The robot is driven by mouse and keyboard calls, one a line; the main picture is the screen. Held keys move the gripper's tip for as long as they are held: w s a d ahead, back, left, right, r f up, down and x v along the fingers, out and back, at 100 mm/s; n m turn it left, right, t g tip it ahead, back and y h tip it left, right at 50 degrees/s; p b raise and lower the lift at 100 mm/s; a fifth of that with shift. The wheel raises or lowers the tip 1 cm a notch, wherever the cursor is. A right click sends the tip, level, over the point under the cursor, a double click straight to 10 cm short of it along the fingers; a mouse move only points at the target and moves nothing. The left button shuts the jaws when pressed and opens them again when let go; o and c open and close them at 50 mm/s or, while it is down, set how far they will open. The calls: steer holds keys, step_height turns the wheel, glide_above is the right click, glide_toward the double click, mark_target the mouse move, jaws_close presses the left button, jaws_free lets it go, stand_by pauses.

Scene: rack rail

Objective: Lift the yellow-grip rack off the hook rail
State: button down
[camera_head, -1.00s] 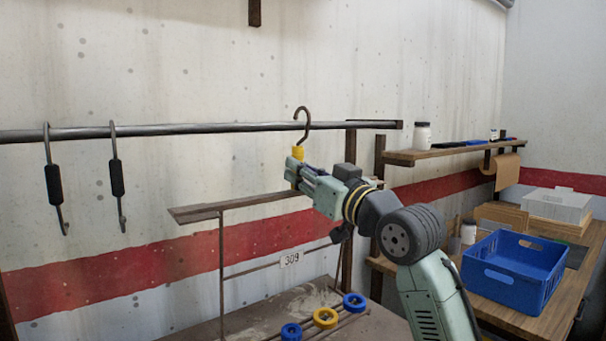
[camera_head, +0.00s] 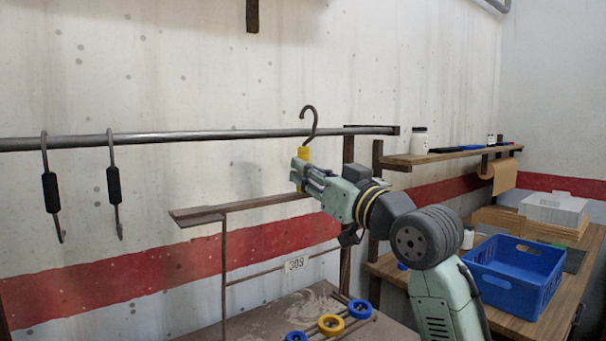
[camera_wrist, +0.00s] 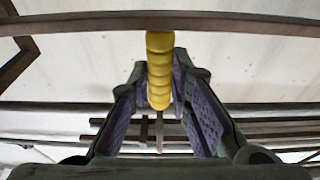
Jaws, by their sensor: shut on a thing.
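The yellow-grip rack has a dark brown hook (camera_head: 316,122) above a yellow grip (camera_head: 303,153). Its hook appears slightly above or in front of the hook rail (camera_head: 215,135), and I cannot tell whether they touch. My gripper (camera_head: 301,174) is shut on the yellow grip. In the wrist view the yellow grip (camera_wrist: 160,75) stands between the two purple-padded fingers of my gripper (camera_wrist: 158,112), close to a brown bar (camera_wrist: 90,24). A brown flat bar (camera_head: 200,214) with a thin frame and a tag marked 309 (camera_head: 295,264) shows below; how it joins the grip is hidden.
Two hooks with black grips (camera_head: 51,192) (camera_head: 114,186) hang on the rail at left. Blue and yellow rings (camera_head: 331,324) lie on rods below. A blue crate (camera_head: 512,280) stands on the right bench, under a wall shelf (camera_head: 440,158) with a white jar (camera_head: 420,140).

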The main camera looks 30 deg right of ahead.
steer(key=s+b, duration=0.1)
steer(key=s, duration=0.5)
steer(key=shift+s+d, duration=0.3)
steer(key=shift+d, duration=0.15)
stand_by(0.4)
